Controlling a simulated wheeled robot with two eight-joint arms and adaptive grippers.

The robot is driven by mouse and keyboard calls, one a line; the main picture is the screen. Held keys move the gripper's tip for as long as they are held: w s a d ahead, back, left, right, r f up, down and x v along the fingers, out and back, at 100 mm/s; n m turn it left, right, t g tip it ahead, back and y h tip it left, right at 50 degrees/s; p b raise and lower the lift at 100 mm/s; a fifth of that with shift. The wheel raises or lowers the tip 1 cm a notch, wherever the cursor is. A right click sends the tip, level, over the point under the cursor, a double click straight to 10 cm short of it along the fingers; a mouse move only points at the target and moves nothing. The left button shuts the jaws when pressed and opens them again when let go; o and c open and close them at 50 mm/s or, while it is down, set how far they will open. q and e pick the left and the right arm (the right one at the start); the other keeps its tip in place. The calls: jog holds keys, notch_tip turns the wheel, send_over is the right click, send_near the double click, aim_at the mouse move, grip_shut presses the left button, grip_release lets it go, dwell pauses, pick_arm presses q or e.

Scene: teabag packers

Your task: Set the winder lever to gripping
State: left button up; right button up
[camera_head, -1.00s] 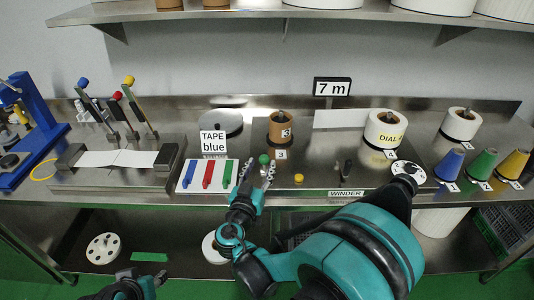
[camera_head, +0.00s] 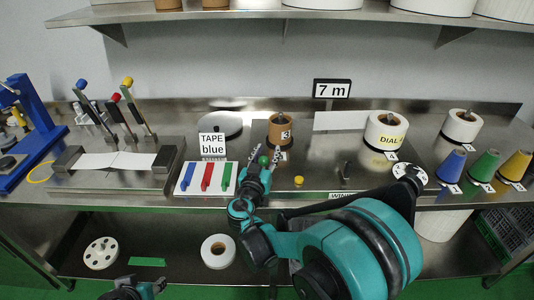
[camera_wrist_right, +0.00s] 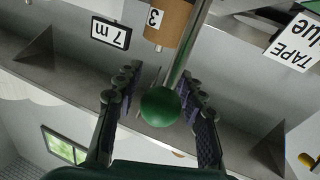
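The winder lever is a metal rod with a green ball knob (camera_head: 263,160), standing at the left of the winder plate behind the WINDER label (camera_head: 343,195). In the right wrist view the green knob (camera_wrist_right: 160,107) sits between the two fingers, with its rod running up and away. My right gripper (camera_head: 262,164) is open, one finger on each side of the knob. Gaps show between the fingers and the knob in the wrist view. My left gripper (camera_head: 132,289) is low at the bottom edge, partly cut off, and its fingers cannot be made out.
Left of the lever lies a white plate (camera_head: 184,189) with blue, red and green bars. A small yellow button (camera_head: 298,181) and a dark small lever (camera_head: 345,170) stand to the right. Roll 3 (camera_head: 280,130) is behind, and the DIAL roll (camera_head: 385,130) is further right.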

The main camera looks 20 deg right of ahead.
grip_shut()
jog(key=w+g+y+p, duration=0.1)
jog(key=w+g+p, duration=0.1)
jog(key=p, duration=0.1)
jog(key=w+d+g+y+p, duration=0.1)
jog(key=w+g+p, duration=0.1)
jog(key=w+f+n+g+y+p, duration=0.1)
jog(key=w+g+p, duration=0.1)
jog(key=p, duration=0.1)
jog(key=shift+d+p, duration=0.3)
jog(key=shift+d, duration=0.1)
jog(key=shift+w+d+f+n+g+p, duration=0.1)
jog(key=shift+w+f+n+g+p, duration=0.3)
jog(key=shift+g, duration=0.3)
jog(key=shift+w+f+y, duration=0.15)
jog(key=shift+w+y, duration=0.1)
jog(key=shift+y, duration=0.05)
jog(key=shift+w+d+f, duration=0.1)
jog(key=shift+w+f, duration=0.1)
jog(key=shift+f, duration=0.35)
